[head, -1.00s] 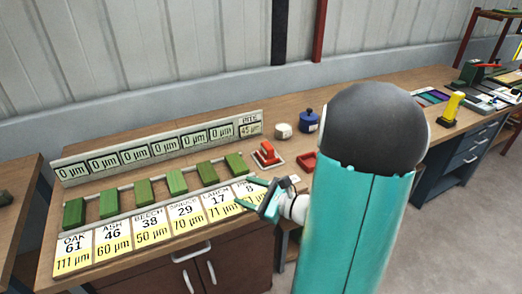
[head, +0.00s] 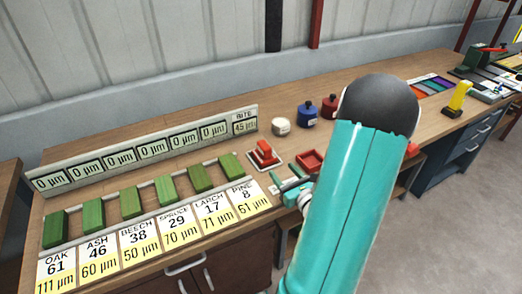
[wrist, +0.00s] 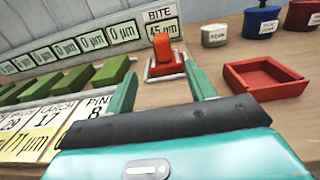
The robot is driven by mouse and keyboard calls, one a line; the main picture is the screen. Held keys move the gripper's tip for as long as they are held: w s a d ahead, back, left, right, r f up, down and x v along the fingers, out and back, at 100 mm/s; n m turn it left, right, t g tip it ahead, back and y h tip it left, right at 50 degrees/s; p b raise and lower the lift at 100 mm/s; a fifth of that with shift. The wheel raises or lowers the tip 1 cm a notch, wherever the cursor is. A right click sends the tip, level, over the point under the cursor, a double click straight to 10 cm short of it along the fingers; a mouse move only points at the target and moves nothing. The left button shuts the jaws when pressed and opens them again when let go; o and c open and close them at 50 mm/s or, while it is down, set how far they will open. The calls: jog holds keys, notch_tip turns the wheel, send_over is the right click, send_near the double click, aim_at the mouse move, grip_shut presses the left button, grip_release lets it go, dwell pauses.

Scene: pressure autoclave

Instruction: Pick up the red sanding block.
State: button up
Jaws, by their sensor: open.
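The red sanding block (head: 264,151) stands on a pale pad on the bench, right of the row of green blocks. In the wrist view the red sanding block (wrist: 163,55) shows ahead, between and beyond my two fingers. My gripper (head: 286,182) is open and empty, nearer the bench's front edge than the block and apart from it. Its teal fingers show in the wrist view (wrist: 160,85), spread wide, with the block in the gap between them.
A red tray (head: 309,160) lies right of the block. A white pot (head: 281,126), a blue pot (head: 307,115) and a red pot (head: 328,106) stand behind. Several green blocks (head: 131,202) stand left, behind the label cards (head: 139,243). A display board (head: 150,149) stands at the back.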

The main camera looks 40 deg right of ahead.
aim_at(264, 147)
jog(key=shift+w+d+f, duration=0.15)
jog(key=shift+h, duration=0.3)
jog(key=shift+w+d, duration=0.15)
jog(key=shift+w, duration=0.15)
jog(key=x, duration=1.3)
jog(key=shift+f, duration=0.1)
jog(key=shift+s, duration=0.1)
jog(key=c, duration=1.1)
jog(key=shift+c, duration=0.2)
